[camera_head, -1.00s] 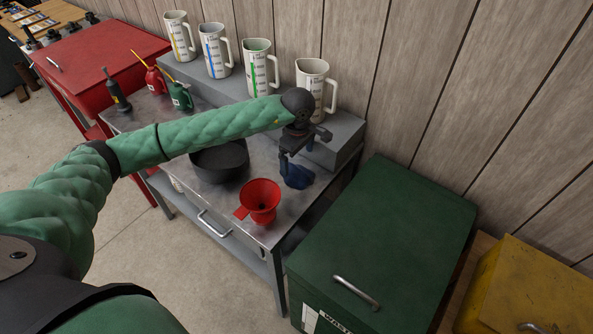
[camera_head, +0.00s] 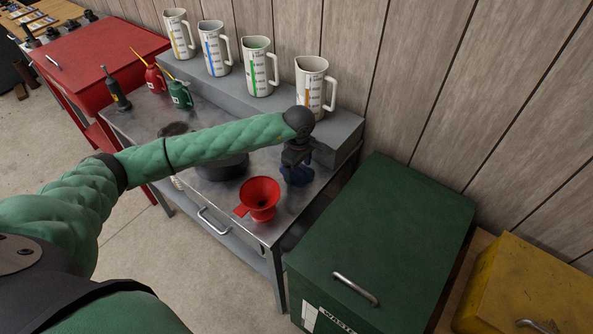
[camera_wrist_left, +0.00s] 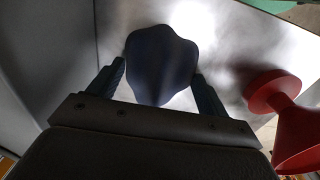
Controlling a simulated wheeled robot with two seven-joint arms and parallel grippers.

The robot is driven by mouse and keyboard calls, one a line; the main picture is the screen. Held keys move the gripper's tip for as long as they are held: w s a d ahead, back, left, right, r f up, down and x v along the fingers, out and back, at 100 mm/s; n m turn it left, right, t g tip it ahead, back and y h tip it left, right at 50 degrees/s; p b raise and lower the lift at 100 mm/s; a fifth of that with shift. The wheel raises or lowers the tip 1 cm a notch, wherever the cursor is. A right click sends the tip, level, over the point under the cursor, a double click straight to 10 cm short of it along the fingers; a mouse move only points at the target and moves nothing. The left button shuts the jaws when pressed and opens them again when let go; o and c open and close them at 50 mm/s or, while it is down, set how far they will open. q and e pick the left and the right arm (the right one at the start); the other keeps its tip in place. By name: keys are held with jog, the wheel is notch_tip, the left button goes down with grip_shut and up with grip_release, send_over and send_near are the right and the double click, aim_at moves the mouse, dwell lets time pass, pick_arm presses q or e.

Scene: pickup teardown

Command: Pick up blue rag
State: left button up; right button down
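The blue rag (camera_head: 297,177) lies crumpled on the metal workbench (camera_head: 222,205), near its right end. My left gripper (camera_head: 295,168) is right above the rag, pointing down, and hides part of it in the head view. In the left wrist view the rag (camera_wrist_left: 161,65) shows dark blue between the two fingers of my left gripper (camera_wrist_left: 160,82). The fingers are spread apart on either side of it, with a gap at the right finger; whether the left finger touches is unclear. My right gripper is not in view.
A red funnel (camera_head: 260,196) stands close by at the bench's front edge. A dark pan (camera_head: 222,168) is partly behind my left arm. Several measuring jugs (camera_head: 310,88) stand on the grey raised shelf (camera_head: 345,130) behind. A green waste bin (camera_head: 390,230) is to the right.

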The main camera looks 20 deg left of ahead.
aim_at(300, 167)
pick_arm(q)
jog(key=shift+c, duration=1)
jog(key=shift+r, duration=0.1)
jog(key=shift+r, duration=0.25)
jog(key=r, duration=0.4)
jog(key=shift+s+d, duration=0.2)
jog(key=shift+d, duration=0.05)
jog(key=s+d+r, duration=0.6)
jog(key=s, duration=0.2)
jog(key=shift+s+d+r, duration=0.15)
jog(key=shift+s+d, duration=0.2)
jog(key=shift+d, duration=0.05)
